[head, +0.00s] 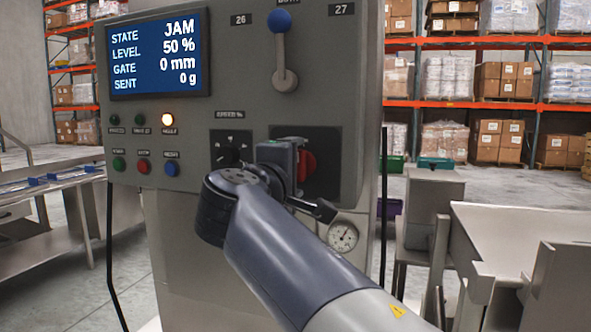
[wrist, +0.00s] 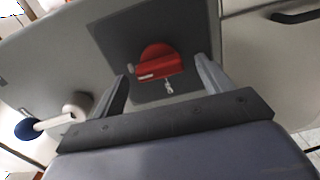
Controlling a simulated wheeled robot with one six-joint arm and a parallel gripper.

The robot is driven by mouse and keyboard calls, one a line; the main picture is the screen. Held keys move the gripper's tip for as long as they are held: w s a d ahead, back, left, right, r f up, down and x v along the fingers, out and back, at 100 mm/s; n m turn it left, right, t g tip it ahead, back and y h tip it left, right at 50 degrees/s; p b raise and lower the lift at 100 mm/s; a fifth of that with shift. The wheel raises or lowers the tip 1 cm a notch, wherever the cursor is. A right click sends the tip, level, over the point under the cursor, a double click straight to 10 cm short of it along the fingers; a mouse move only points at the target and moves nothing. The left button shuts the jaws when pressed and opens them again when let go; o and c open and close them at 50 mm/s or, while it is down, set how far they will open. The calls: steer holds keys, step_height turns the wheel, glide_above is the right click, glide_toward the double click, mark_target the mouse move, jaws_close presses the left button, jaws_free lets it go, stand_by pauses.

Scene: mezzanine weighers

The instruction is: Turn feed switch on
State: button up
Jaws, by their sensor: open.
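The red rotary switch (head: 308,163) sits on a dark square plate (head: 322,180) on the front of the grey control cabinet, partly hidden by my gripper in the head view. In the wrist view the red switch (wrist: 158,62) shows whole on its dark plate, with a light bar and a small metal tag or padlock-like piece at its lower edge. My gripper (wrist: 162,88) is open, its two fingers on either side of the switch and a little short of it in the picture. I cannot tell whether either finger touches it. No label reading feed is legible.
The display (head: 155,55) reads STATE JAM, LEVEL 50 %, GATE 0 mm, SENT 0 g. A blue-knobbed lever (head: 283,50) points up above the switch. A black dial (head: 231,149), buttons and a gauge (head: 343,236) are nearby.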

steer(key=v, duration=1)
steer(key=x, duration=1)
steer(key=shift+w+d, duration=0.2)
steer(key=shift+w, duration=0.15)
